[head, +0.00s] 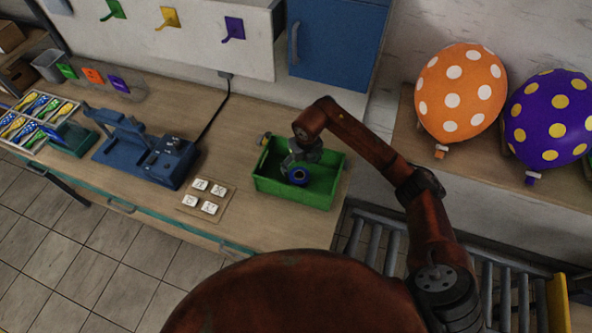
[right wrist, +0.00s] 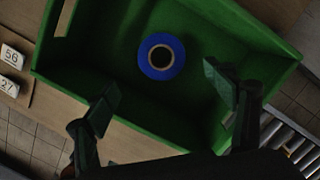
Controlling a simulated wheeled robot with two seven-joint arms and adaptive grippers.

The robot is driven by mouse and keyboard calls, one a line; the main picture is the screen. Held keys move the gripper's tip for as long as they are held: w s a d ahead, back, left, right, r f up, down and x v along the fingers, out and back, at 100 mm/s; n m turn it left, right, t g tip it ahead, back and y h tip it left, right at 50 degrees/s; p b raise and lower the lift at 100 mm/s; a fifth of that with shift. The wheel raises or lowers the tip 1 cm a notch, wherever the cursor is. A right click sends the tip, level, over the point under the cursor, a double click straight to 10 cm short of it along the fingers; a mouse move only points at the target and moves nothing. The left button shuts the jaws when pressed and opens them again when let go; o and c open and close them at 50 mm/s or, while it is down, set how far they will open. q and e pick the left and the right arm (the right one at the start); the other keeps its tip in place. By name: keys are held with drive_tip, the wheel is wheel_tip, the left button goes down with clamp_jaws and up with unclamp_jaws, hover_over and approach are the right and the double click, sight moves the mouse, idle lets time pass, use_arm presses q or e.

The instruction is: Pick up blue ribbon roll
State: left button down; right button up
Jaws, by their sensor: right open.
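The blue ribbon roll (head: 298,176) lies in the green bin (head: 322,194) on the table; in the head view my right gripper covers part of it. In the right wrist view the roll (right wrist: 161,56) shows whole, a blue ring with a dark hole at its centre, on the floor of the bin (right wrist: 110,55). My right gripper (head: 299,158) reaches down over the bin. Its fingers (right wrist: 163,92) are spread apart and empty, with the roll ahead of the gap between them and not touched. My left gripper is not in view.
White numbered tiles (head: 209,197) lie on a board left of the bin. A blue machine (head: 150,153) stands farther left. A yellow-ended roll (head: 265,139) sits by the bin's back left corner. Metal rollers (head: 376,240) run right of the table.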

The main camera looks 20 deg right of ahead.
sight(299, 176)
drive_tip(key=f, duration=0.1)
drive_tip(key=f+b, duration=0.1)
drive_tip(key=f, duration=0.2)
drive_tip(key=shift+w, duration=0.3)
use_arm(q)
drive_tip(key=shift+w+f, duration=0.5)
use_arm(e)
drive_tip(key=shift+w+f, duration=0.2)
drive_tip(key=shift+f, duration=0.8)
drive_tip(key=shift+w+f, duration=0.2)
drive_tip(key=shift+f, duration=0.75)
drive_tip(key=shift+w+f, duration=0.2)
drive_tip(key=shift+f, duration=0.8)
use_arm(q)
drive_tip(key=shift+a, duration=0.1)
use_arm(e)
drive_tip(key=shift+c, duration=0.7)
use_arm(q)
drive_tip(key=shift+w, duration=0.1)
use_arm(e)
drive_tip(key=c, duration=1.2)
